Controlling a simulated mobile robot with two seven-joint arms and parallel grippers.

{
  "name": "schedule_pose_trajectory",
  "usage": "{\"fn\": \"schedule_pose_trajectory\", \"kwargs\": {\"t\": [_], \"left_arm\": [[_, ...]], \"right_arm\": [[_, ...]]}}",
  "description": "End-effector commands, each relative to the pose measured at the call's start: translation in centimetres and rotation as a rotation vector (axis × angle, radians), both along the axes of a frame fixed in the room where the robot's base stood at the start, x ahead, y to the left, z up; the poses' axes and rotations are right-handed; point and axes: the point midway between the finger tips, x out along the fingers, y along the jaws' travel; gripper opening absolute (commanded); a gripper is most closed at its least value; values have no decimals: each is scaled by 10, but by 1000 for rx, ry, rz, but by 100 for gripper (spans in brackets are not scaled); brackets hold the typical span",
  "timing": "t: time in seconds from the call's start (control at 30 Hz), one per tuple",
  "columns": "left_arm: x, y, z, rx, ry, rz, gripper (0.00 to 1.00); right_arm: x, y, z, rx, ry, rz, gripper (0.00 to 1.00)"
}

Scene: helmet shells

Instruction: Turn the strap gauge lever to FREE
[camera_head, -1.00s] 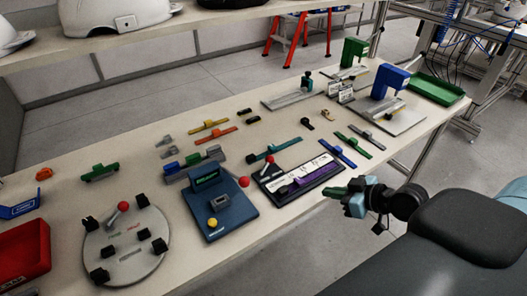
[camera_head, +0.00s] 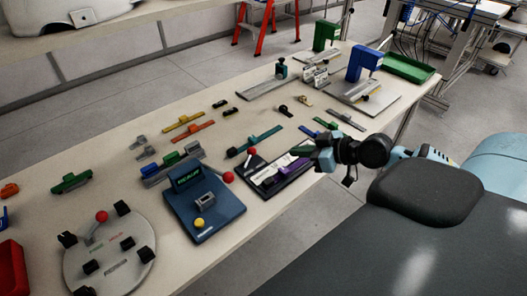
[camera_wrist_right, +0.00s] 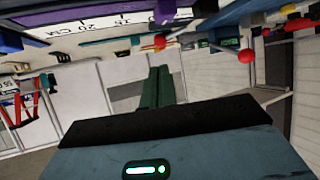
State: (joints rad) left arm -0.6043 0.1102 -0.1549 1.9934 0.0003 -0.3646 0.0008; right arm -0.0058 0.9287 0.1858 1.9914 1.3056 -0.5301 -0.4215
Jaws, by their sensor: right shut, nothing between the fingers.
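The strap gauge (camera_head: 262,184) is a dark tray with a white scale and a purple strap (camera_head: 292,170) on it. Its lever has a red ball knob (camera_head: 251,152) at the tray's left back corner. In the right wrist view the scale (camera_wrist_right: 92,25) shows at the upper left, upside down, with two red balls to its right. My right gripper (camera_head: 303,150) has green fingers pressed together and empty, over or beside the gauge's right end, apart from the knob. The fingers also show in the right wrist view (camera_wrist_right: 158,88). My left gripper is out of view.
A blue tester (camera_head: 205,212) with its own red-knobbed lever (camera_head: 228,177) stands just left of the gauge. A round grey plate (camera_head: 108,255) with black clamps is farther left. Straps and fixtures lie behind. Bare table (camera_head: 240,228) shows in front of the gauge.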

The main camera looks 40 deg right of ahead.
Motion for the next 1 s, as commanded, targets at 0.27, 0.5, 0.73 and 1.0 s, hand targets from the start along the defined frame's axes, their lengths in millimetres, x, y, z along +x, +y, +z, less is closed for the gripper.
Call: {"fn": "schedule_pose_trajectory", "kwargs": {"t": [0.27,0.5,0.73,1.0], "left_arm": [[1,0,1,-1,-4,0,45],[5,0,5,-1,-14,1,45],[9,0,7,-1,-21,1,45],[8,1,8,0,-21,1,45]], "right_arm": [[27,12,-13,2,-3,-1,0],[53,24,-26,3,-3,-2,0],[80,37,-42,2,-1,-1,0],[98,46,-52,1,-1,0,0]]}}
